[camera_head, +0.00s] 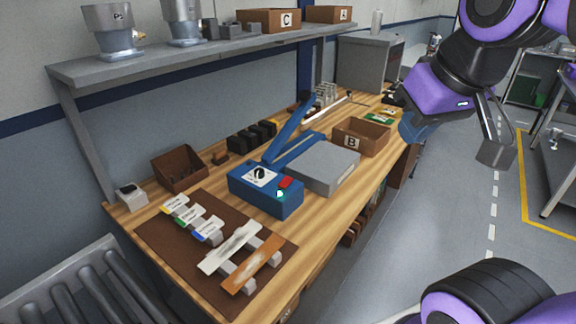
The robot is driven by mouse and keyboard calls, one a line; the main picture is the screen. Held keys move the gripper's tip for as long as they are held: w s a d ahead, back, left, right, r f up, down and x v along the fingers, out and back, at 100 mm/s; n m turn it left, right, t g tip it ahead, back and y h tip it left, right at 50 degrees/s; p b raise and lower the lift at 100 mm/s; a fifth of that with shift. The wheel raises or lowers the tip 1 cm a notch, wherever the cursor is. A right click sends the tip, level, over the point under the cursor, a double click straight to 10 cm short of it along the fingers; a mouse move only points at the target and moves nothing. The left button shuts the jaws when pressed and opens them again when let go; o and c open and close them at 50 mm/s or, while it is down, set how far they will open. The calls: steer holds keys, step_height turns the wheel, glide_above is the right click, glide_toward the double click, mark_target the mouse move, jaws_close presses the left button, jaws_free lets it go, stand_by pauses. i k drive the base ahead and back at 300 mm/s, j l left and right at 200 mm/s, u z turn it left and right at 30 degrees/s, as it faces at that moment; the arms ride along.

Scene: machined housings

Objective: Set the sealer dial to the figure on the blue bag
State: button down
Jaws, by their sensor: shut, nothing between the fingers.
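The blue sealer (268,198) stands on the wooden bench with its long blue arm raised. Its dial (261,174) is a dark knob on a white plate on the top face, beside a red part and a pale green button. The pointer's figure is too small to read. A small white bag with a blue end (207,232) lies on the brown mat in front of the sealer, next to similar bags with green and yellow ends. Its printed figure cannot be read. My gripper (494,150) is shut and empty at the upper right, well away from the sealer, over the aisle.
A grey block (323,167) stands right of the sealer, with carton B (361,137) beyond. Black blocks (252,136) and a brown bin (180,168) stand behind it. White and orange strips lie on the mat (160,240). A shelf (200,50) overhangs the bench's back.

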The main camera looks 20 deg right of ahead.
mark_target(259, 172)
steer(key=i+l+z, duration=0.1)
steer(key=l, duration=0.35)
steer(key=i+l, duration=0.25)
steer(key=l, duration=0.2)
steer(key=i+l+z, duration=0.15)
steer(key=l, duration=0.25)
steer(key=i+l, duration=0.25)
steer(key=l, duration=0.2)
steer(key=i+l+z, duration=0.15)
steer(key=l, duration=0.25)
steer(key=u, duration=1.3)
steer(key=i+l, duration=0.05)
